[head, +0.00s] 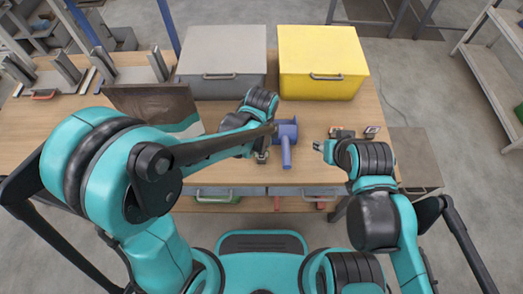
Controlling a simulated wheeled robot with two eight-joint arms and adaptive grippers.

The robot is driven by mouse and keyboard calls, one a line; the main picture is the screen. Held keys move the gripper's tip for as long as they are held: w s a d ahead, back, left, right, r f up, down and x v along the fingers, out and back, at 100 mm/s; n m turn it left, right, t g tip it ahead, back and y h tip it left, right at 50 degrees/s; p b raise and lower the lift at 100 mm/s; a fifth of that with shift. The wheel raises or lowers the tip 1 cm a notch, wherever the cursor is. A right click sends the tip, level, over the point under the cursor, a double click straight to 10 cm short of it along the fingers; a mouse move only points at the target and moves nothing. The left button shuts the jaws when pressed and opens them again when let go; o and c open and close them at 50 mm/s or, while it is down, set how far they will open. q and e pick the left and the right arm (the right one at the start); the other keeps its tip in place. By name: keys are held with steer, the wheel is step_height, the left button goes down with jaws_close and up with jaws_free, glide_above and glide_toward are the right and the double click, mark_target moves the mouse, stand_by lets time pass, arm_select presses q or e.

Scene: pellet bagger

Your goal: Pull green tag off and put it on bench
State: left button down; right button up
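I cannot make out a green tag in the head view. The wooden bench (405,160) spans the middle of the view. My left gripper (262,157) points down over the bench's front part, just left of a blue scoop-like object (287,143). Its fingers are small and partly hidden by my arm, so I cannot tell whether they hold anything. My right gripper (319,146) is right of the blue object and apart from it, pointing left; its fingers are too small to read.
A grey lidded box (222,65) and a yellow one (322,60) stand at the bench's back. Small dark and orange items (343,132) lie near my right gripper. Drawers (252,191) hang under the front edge.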

arm_select(q)
steer(key=shift+f, duration=0.3)
steer(key=c, duration=1.6)
jaws_free()
steer(key=shift+c, duration=0.2)
step_height(320, 180, up, 12)
